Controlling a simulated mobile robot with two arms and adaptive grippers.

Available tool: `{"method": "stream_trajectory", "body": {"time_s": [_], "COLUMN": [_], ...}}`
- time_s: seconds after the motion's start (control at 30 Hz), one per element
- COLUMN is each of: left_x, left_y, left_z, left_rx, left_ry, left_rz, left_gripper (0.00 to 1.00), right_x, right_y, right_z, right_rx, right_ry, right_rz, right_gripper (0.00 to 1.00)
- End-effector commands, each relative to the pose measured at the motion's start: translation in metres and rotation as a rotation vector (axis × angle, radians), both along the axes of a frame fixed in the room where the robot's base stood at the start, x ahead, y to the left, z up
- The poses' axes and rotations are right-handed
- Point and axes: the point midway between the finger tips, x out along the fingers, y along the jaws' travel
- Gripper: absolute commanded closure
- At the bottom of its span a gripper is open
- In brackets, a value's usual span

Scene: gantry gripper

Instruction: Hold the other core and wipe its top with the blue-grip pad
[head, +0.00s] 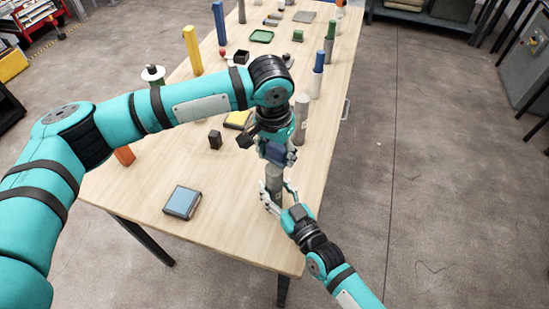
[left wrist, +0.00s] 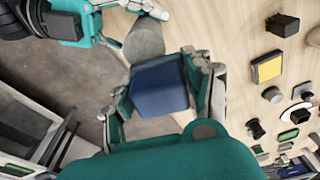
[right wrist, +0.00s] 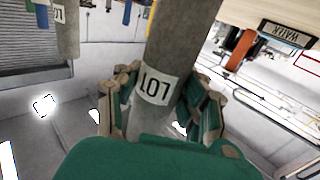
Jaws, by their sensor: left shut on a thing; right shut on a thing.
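My left gripper (head: 278,152) is shut on the blue-grip pad (head: 274,153), which shows as a dark blue block in the left wrist view (left wrist: 160,86). My right gripper (head: 273,196) is shut on a grey cylindrical core (head: 274,178), held about upright near the table's right edge. In the right wrist view the core (right wrist: 172,45) carries a white label with dark characters. The pad is just above the core's top in the head view; contact cannot be told. In the left wrist view the core's round top (left wrist: 143,41) shows beside the pad. The pad's underside is hidden.
A second grey core (head: 301,118) stands just behind on the wooden table (head: 150,185), with blue and green posts beyond. A blue-grey flat box (head: 182,202) and a small dark block (head: 215,140) lie left. The table's front left is mostly clear.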

Motion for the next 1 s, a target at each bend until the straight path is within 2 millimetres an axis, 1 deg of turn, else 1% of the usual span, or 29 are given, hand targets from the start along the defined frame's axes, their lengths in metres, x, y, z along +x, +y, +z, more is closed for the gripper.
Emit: {"method": "stream_trajectory", "body": {"time_s": [0.03,0.07,0.63,0.7,0.8,1.0], "left_x": [-0.006,-0.008,-0.056,-0.055,-0.055,-0.055], "left_y": [0.002,0.003,0.018,0.017,0.017,0.017], "left_z": [-0.003,-0.001,-0.002,0.001,0.023,0.041], "left_rx": [0.002,0.001,0.003,0.002,0.001,0.002], "left_ry": [0.002,0.001,0.004,0.003,-0.001,-0.001], "left_rz": [-0.002,-0.003,-0.003,-0.001,-0.003,-0.003], "left_gripper": [1.0,1.0,1.0,1.0,1.0,1.0], "right_x": [0.0,0.0,0.0,0.0,0.0,0.0], "right_y": [0.0,0.0,0.0,0.0,0.0,0.0], "right_z": [0.0,0.001,0.0,0.0,0.0,0.0], "right_rx": [-0.001,-0.001,0.0,0.001,0.0,0.0], "right_ry": [-0.002,-0.002,-0.001,-0.001,-0.001,-0.001], "right_rz": [0.0,0.0,0.0,0.0,0.0,0.0], "right_gripper": [1.0,1.0,1.0,1.0,1.0,1.0]}}
